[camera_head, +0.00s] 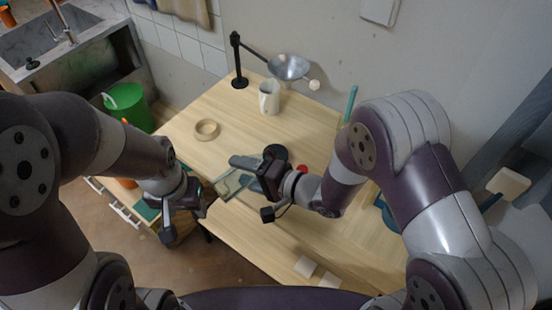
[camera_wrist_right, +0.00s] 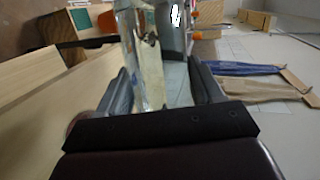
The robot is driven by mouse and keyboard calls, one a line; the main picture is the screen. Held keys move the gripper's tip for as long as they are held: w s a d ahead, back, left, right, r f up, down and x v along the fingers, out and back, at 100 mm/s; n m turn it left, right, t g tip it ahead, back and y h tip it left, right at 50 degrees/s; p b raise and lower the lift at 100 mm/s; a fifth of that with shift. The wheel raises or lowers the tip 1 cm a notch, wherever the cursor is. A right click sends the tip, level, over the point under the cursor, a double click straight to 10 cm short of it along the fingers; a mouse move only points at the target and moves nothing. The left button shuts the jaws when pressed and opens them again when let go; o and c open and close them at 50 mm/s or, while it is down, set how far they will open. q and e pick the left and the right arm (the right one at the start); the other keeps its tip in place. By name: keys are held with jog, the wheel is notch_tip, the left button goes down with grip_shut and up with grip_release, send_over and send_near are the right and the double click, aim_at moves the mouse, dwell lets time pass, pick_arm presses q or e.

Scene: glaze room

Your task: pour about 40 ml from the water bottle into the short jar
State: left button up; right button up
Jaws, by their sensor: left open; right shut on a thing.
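My right gripper (camera_head: 250,176) is shut on a clear, see-through vessel (camera_head: 230,184), seemingly the water bottle, above the table's front part. In the right wrist view the clear vessel (camera_wrist_right: 155,60) stands between the two fingers; its mouth and water level cannot be made out. My left gripper (camera_head: 196,193) is open and empty near the table's front left edge, a little left of the clear vessel. A pale cylindrical vessel (camera_head: 269,98) stands at the back under the funnel. I cannot tell whether it is the short jar; no other jar shows clearly.
A metal funnel (camera_head: 288,66) hangs on a black stand (camera_head: 238,80) at the back. A tape roll (camera_head: 206,129) lies on the left of the wooden table (camera_head: 215,108). A red item (camera_head: 302,169) is right of my right gripper. A green bucket (camera_head: 127,106) stands beyond the left edge.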

jog(key=shift+m+y, duration=0.3)
jog(key=shift+m, duration=0.1)
jog(key=shift+r+p, duration=0.15)
jog(key=shift+p, duration=0.25)
jog(key=shift+s+a+m, duration=0.3)
jog(key=shift+s+a, duration=0.05)
jog(key=shift+a, duration=0.25)
dwell(0.4)
jog(key=shift+r+p, duration=0.25)
jog(key=shift+p, duration=0.1)
dwell(1.3)
